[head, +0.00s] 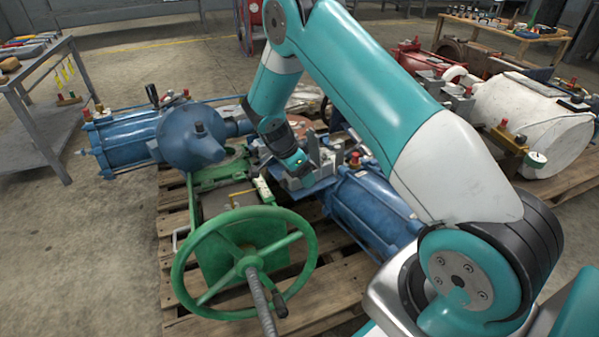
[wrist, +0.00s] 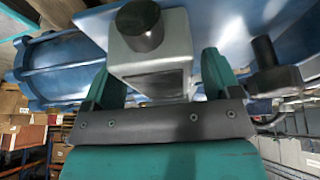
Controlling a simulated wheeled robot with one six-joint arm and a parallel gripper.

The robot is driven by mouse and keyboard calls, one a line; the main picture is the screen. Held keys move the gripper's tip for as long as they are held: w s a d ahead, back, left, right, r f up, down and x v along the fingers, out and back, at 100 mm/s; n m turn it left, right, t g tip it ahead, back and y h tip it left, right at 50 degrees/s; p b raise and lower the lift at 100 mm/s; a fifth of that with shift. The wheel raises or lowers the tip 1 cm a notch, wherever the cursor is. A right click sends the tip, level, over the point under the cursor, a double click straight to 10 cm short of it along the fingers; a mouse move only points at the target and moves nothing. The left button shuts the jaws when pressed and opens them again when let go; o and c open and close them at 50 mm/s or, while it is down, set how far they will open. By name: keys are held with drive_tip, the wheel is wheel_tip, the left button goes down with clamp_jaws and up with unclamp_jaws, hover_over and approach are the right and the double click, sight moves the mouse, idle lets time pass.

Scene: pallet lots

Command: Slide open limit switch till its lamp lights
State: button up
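My gripper (head: 297,165) reaches down at the blue valve actuator on the middle pallet. In the wrist view, the two teal fingers of my gripper (wrist: 158,85) stand on either side of a grey box with a black round knob (wrist: 140,25), which looks like the limit switch. Both fingers are very close to its sides; I cannot tell whether they press on it. A blue plate (wrist: 235,30) lies behind the box. In the head view, the switch is largely hidden by my gripper and grey brackets (head: 318,152). I cannot make out a lit lamp on it.
A green handwheel (head: 243,262) stands in front, on the wooden pallet (head: 333,290). A blue cylinder (head: 372,208) lies right of my gripper and a blue actuator (head: 190,137) left. A white tank (head: 530,115) lies on the right. A workbench (head: 35,130) stands on the far left; floor between is clear.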

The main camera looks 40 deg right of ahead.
drive_tip(key=p+v, duration=0.7)
drive_tip(key=v, duration=1)
drive_tip(key=shift+r+p, duration=0.15)
drive_tip(key=shift+p, duration=0.15)
drive_tip(key=shift+w+a, duration=0.1)
